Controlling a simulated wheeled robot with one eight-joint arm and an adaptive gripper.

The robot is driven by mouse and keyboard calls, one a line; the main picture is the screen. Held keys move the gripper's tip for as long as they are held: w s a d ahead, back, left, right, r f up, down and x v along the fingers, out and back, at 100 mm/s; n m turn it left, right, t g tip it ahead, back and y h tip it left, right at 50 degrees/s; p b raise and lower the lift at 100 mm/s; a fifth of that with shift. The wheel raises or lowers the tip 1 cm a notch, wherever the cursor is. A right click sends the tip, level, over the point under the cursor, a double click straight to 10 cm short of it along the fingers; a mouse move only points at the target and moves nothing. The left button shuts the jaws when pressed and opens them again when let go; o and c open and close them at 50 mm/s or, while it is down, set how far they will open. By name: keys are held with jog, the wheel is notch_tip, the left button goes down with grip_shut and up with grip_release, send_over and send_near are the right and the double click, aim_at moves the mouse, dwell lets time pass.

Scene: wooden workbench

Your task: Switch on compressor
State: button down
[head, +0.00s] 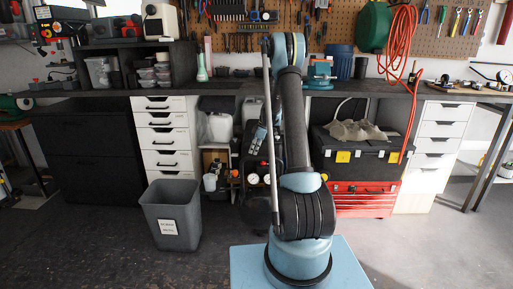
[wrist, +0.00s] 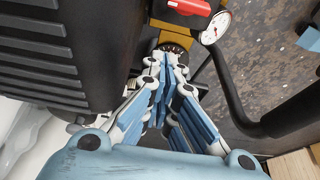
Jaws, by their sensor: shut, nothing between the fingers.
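The compressor (wrist: 45,55) fills the left of the wrist view with its black ribbed cover. A red switch or knob (wrist: 190,6) sits on a brass-coloured block at the top edge, partly cut off. A round white gauge (wrist: 215,27) is just right of it. My gripper (wrist: 167,58) is shut and empty, its tips close to a dark round fitting (wrist: 174,47) below the red part. I cannot tell whether they touch.
A black curved tube (wrist: 228,85) runs down the right of the wrist view. A grey bin (head: 172,215) and white drawers (head: 166,138) stand left of the compressor. A black toolbox (head: 350,155) on a red chest (head: 365,198) stands right. The floor in front is mostly clear.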

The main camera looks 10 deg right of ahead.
jog(key=x, duration=0.3)
jog(key=shift+f, duration=0.15)
jog(key=d, duration=0.2)
jog(key=shift+s+d+f, duration=0.2)
jog(key=shift+d+f, duration=0.05)
jog(key=shift+d, duration=0.05)
jog(key=shift+s+d, duration=0.1)
jog(key=shift+d, duration=0.5)
